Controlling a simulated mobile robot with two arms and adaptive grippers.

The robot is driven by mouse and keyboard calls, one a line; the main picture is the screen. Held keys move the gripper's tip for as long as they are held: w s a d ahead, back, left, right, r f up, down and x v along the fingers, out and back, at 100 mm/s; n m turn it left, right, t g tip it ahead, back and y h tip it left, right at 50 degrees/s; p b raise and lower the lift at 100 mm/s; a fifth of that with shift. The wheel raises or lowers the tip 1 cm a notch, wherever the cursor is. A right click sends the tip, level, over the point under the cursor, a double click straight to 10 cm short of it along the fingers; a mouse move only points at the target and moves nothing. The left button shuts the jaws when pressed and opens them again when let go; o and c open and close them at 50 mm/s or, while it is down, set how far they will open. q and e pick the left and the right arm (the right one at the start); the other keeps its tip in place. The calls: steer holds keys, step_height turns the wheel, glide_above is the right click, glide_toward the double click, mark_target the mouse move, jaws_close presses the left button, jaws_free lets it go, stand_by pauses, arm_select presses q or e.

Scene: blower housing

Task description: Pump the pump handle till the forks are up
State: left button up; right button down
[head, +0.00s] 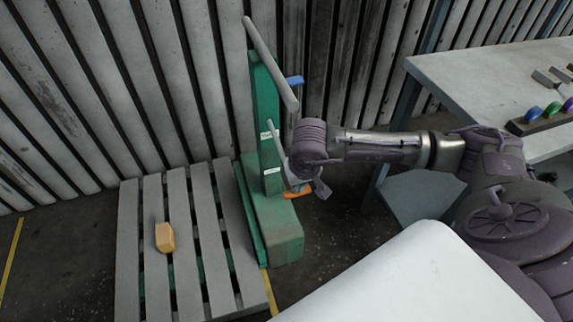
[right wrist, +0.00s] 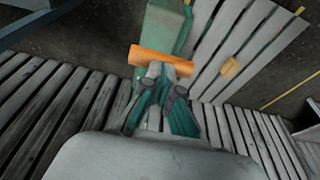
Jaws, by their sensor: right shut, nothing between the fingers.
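The green lift truck (head: 275,222) stands by the wall with its mast upright. An orange grip (head: 297,192) sits low on its front, at the lower end of a thin grey lever that looks like the pump handle (head: 273,138). My right gripper (head: 316,187) is at this orange grip, shut and empty. The right wrist view shows its fingertips (right wrist: 160,75) right at the orange bar (right wrist: 160,62); whether they touch it I cannot tell. The forks are mostly hidden under the pallet (head: 153,205); green shows between its slats. My left gripper is not in view.
A yellow-orange block (head: 165,237) lies on the pallet. A long grey bar (head: 268,60) and a blue lever (head: 294,80) are higher on the mast. A workbench (head: 470,80) with coloured items stands at right. A slatted wall is behind.

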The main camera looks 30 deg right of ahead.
step_height(320, 180, down, 3)
steer(key=shift+d+r+b, duration=0.1)
steer(key=shift+d+b, duration=0.05)
steer(key=shift+b, duration=0.35)
steer(key=shift+r, duration=0.15)
arm_select(q)
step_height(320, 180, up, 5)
steer(key=p, duration=0.7)
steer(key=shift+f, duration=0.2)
arm_select(e)
step_height(320, 180, up, 13)
